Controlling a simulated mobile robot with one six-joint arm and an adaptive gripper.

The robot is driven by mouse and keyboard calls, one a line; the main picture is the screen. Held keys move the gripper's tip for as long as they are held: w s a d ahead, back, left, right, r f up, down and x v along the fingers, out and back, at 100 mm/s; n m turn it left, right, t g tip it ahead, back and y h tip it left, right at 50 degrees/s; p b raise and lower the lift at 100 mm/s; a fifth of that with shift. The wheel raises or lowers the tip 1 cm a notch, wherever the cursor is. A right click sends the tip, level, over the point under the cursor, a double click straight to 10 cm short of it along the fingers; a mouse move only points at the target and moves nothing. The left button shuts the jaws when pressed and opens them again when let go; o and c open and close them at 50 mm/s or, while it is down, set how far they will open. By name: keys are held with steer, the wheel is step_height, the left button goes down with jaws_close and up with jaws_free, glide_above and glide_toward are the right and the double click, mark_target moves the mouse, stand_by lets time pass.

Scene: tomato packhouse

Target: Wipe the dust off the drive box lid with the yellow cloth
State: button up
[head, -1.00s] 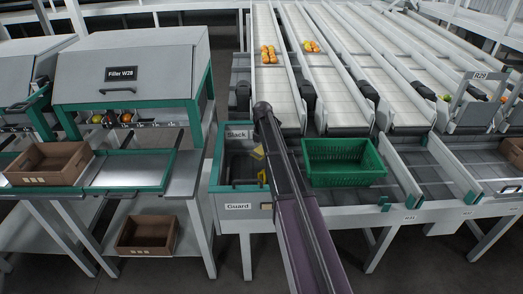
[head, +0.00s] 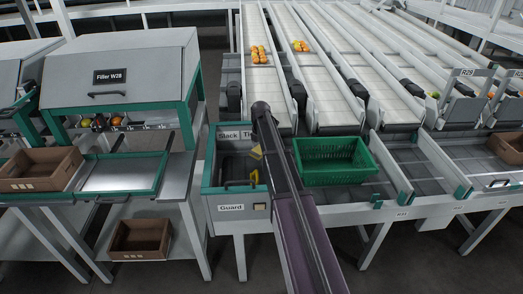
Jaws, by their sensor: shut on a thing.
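The green-rimmed bay (head: 205,177) marked Guard is left of centre, with a dark, shaded interior. I cannot make out a separate drive box lid or any dust on it. A small yellow piece (head: 256,152) shows at the left edge of my arm, over the bay; it may be part of the yellow cloth, but it is too small to tell. A second yellow piece (head: 254,178) is lower, inside the bay at its right side. My arm runs up from the bottom edge and hides the bay's right part. My gripper is hidden behind the arm.
A green crate (head: 333,178) stands close right of my arm. Left is the Filler W28 machine (head: 118,75) with a brown box (head: 38,186) on its shelf and another (head: 140,252) below. Sloping lanes (head: 266,90) carry some orange tomatoes behind.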

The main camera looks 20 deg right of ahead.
mark_target(227, 151)
steer(key=shift+w+d+f, duration=0.1)
steer(key=shift+w+d, duration=0.1)
steer(key=shift+w, duration=0.35)
steer(key=shift+w+d, duration=0.15)
steer(key=shift+w, duration=0.4)
steer(key=shift+a, duration=0.1)
steer(key=shift+w+a, duration=0.3)
steer(key=shift+a, duration=0.5)
steer(key=shift+w+a, duration=0.3)
steer(key=shift+a, duration=0.5)
steer(key=shift+a, duration=0.1)
steer(key=shift+w+a, duration=0.25)
steer(key=shift+a, duration=0.6)
steer(key=shift+w+a, duration=0.25)
steer(key=shift+a, duration=0.55)
steer(key=shift+a, duration=0.1)
steer(key=shift+w+a, duration=0.3)
steer(key=shift+a, duration=0.5)
steer(key=shift+w+a, duration=0.3)
steer(key=shift+a, duration=0.5)
steer(key=shift+w+a+f, duration=0.1)
steer(key=shift+w+a, duration=0.15)
steer(key=shift+a, duration=0.6)
steer(key=shift+w+a, duration=0.25)
steer(key=shift+a, duration=0.6)
